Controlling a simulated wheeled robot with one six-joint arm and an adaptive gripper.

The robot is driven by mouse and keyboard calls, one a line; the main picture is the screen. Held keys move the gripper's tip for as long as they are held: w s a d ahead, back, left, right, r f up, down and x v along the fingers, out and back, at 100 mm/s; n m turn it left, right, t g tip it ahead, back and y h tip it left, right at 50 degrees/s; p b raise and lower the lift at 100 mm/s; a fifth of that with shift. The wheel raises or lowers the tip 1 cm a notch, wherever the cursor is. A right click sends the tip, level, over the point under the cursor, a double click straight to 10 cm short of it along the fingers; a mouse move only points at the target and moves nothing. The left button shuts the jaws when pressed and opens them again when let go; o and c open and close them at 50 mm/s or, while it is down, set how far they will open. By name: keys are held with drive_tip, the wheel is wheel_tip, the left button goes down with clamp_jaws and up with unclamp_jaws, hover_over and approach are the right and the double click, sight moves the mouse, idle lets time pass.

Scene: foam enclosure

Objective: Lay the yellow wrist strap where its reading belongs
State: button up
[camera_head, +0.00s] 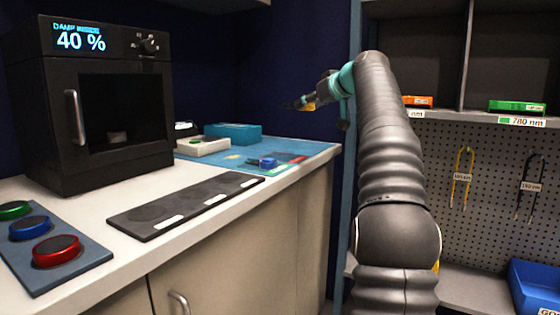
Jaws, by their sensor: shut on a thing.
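My gripper (303,104) is in the air above the right part of the counter, beyond the blue mat (300,147). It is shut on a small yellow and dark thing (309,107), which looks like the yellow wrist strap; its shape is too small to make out. The mat has a yellow patch, a green patch and a red patch. A small blue device (263,162) sits on the mat. A pale tester-like box (202,147) stands at the mat's left; its reading is not legible.
A dark cabinet (100,160) reading "40 %" stands at the left. A dark tray (185,205) and a blue-grey board with coloured discs (60,285) lie in front.

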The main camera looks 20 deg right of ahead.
drive_tip(key=d+f+m+h, duration=0.1)
drive_tip(key=d+f+h, duration=0.1)
drive_tip(key=d+f, duration=0.35)
drive_tip(key=b, duration=0.3)
hover_over(293, 159)
wheel_tip(293, 159, down, 6)
drive_tip(key=shift+a+r, duration=0.1)
drive_tip(key=shift+r, duration=0.15)
drive_tip(key=shift+f+b, duration=0.65)
drive_tip(key=shift+f, duration=1.4)
drive_tip(key=shift+f, duration=0.2)
drive_tip(key=o, duration=1)
drive_tip(key=shift+r, duration=0.1)
